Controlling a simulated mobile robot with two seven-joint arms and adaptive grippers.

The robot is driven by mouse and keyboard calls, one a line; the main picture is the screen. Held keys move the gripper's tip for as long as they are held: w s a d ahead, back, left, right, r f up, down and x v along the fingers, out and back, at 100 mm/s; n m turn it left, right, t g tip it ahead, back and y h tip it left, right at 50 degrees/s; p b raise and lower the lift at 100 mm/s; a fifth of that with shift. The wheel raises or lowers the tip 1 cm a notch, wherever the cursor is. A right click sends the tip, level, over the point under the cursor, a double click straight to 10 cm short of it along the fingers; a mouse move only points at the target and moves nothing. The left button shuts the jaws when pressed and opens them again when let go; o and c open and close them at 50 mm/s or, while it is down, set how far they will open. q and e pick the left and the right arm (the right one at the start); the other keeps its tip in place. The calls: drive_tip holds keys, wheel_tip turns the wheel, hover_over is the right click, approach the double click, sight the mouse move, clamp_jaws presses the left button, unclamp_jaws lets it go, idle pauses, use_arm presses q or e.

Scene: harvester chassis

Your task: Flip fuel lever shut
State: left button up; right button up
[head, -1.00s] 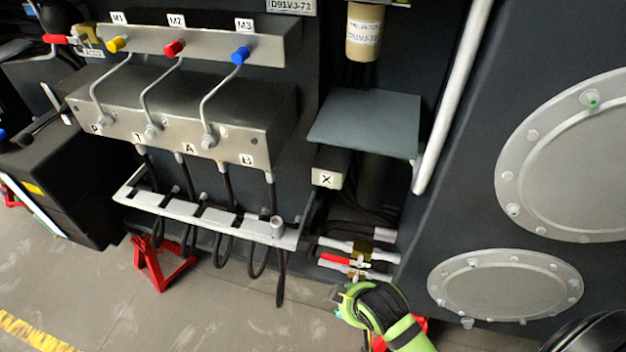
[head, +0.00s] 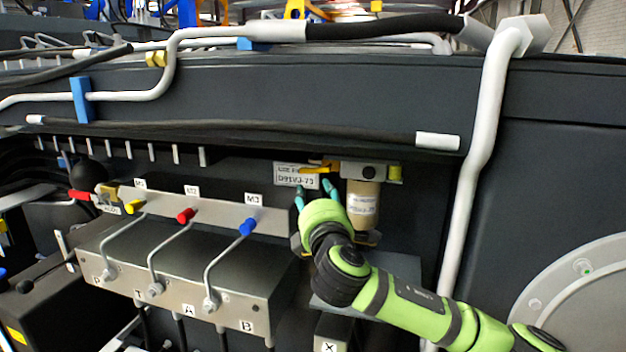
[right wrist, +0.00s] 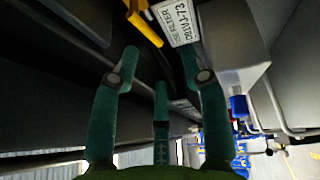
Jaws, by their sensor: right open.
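A yellow-orange lever (head: 318,168) sticks out to the left from the top of the fuel filter (head: 362,203), above a white label. It also shows in the right wrist view (right wrist: 145,27) at the top, beyond the fingertips, beside the label. My right gripper (head: 314,190) is open, its teal fingers pointing up just below the lever and in front of the label. In the right wrist view the open fingers (right wrist: 160,62) hold nothing and look apart from the lever. My left gripper is not in view.
A white label (head: 296,176) is behind the fingers. A valve block (head: 180,277) with pipes and coloured knobs stands to the left. A dark hose (head: 240,127) runs above, and a thick white pipe (head: 487,150) stands to the right. A grey plate (head: 400,268) is below the filter.

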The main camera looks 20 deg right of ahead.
sight(312, 170)
drive_tip(key=w+p, duration=0.1)
drive_tip(key=w, duration=0.1)
drive_tip(key=w+d+r+p, duration=0.1)
drive_tip(key=w, duration=0.1)
drive_tip(key=w+r+p, duration=0.1)
drive_tip(key=w+p, duration=0.1)
drive_tip(key=w, duration=0.1)
drive_tip(key=shift+w+d+r, duration=0.1)
drive_tip(key=shift+d+r, duration=0.05)
drive_tip(key=shift+d, duration=0.2)
clamp_jaws()
